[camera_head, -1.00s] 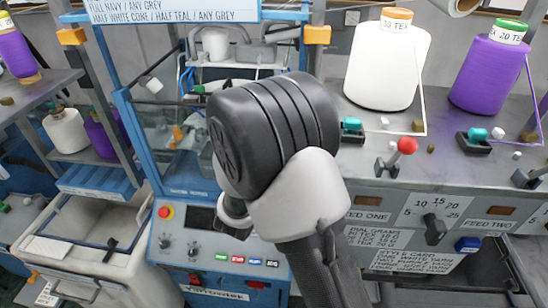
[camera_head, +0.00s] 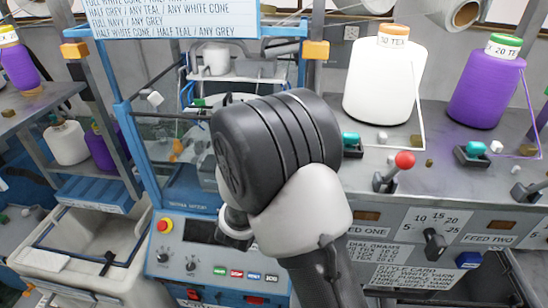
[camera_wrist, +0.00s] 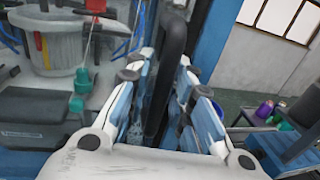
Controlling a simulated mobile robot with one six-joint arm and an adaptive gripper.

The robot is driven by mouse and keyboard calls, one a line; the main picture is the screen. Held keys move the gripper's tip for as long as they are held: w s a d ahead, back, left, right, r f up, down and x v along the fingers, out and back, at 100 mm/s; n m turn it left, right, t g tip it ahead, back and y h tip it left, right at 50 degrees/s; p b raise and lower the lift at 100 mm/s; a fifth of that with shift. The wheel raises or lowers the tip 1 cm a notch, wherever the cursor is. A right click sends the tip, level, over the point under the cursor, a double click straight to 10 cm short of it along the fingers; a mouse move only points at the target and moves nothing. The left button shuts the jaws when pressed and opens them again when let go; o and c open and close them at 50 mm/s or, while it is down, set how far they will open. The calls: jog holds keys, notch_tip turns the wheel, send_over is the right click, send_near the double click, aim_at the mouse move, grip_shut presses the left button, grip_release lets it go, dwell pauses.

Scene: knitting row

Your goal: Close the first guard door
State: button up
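The first guard door is a clear panel in a blue frame (camera_head: 122,110) on the blue knitting machine, left of my arm in the head view. My forearm and wrist cover the middle of that view and hide the panel's right part and my gripper. In the wrist view my gripper (camera_wrist: 168,62) has its fingers on both sides of an upright black bar (camera_wrist: 172,50), which looks like a handle. The bar is close to the right finger, and a narrow gap seems to show on the left. Contact is not clear.
A control panel (camera_head: 210,262) with a red button sits below the door. A white cone (camera_head: 385,85) and a purple cone (camera_head: 485,90) stand on the grey shelf at right, behind a red-knobbed lever (camera_head: 404,161). A pale bin (camera_head: 45,262) stands at lower left.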

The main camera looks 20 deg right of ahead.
jog(key=v, duration=1.2)
